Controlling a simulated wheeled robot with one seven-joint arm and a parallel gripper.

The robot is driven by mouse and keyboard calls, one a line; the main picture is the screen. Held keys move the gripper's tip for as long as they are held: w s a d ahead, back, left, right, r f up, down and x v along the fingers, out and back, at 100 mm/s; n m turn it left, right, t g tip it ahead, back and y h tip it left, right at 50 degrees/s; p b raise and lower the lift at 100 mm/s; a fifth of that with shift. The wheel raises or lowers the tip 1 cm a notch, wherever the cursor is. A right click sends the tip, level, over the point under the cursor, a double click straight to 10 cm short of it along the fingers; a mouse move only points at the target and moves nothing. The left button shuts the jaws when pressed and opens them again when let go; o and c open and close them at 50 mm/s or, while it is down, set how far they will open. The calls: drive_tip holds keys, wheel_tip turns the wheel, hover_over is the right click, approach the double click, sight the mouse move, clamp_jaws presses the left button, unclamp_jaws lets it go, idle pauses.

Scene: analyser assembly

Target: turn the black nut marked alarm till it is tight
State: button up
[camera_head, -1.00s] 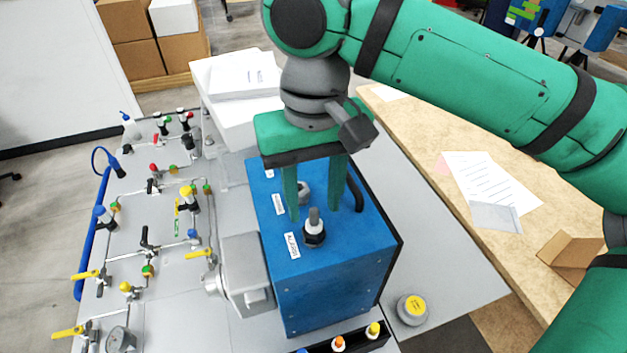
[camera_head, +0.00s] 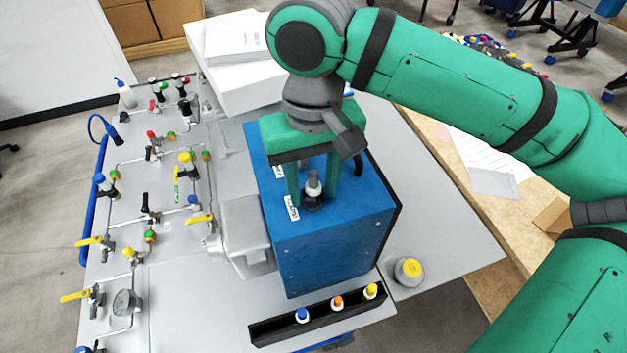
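The black nut (camera_head: 313,204) sits on a threaded stud with a pale collar on top of the blue box (camera_head: 325,248). A white label (camera_head: 291,208) lies just left of it, turned and hard to read now; its lettering looks like ALARM. My gripper (camera_head: 313,204) points down over the box. Its two green fingers stand apart, one on each side of the stud, with tips near the nut's height. A small gap seems to show on both sides; I cannot tell whether either finger touches. A second fitting behind is mostly hidden by my gripper.
A black handle (camera_head: 357,163) is at the box's right rear. A grey housing (camera_head: 245,235) adjoins its left side. A black rack (camera_head: 270,328) with coloured-cap bottles stands in front, a yellow-topped grey jar (camera_head: 408,270) at right. Valves and piping fill the left panel.

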drive_tip(key=shift+c, duration=0.3)
drive_tip(key=c, duration=0.9)
drive_tip(key=m, duration=0.4)
drive_tip(key=shift+m, duration=0.4)
drive_tip(key=m, duration=1.8)
drive_tip(key=shift+w+d, duration=0.1)
drive_tip(key=shift+m, duration=0.7)
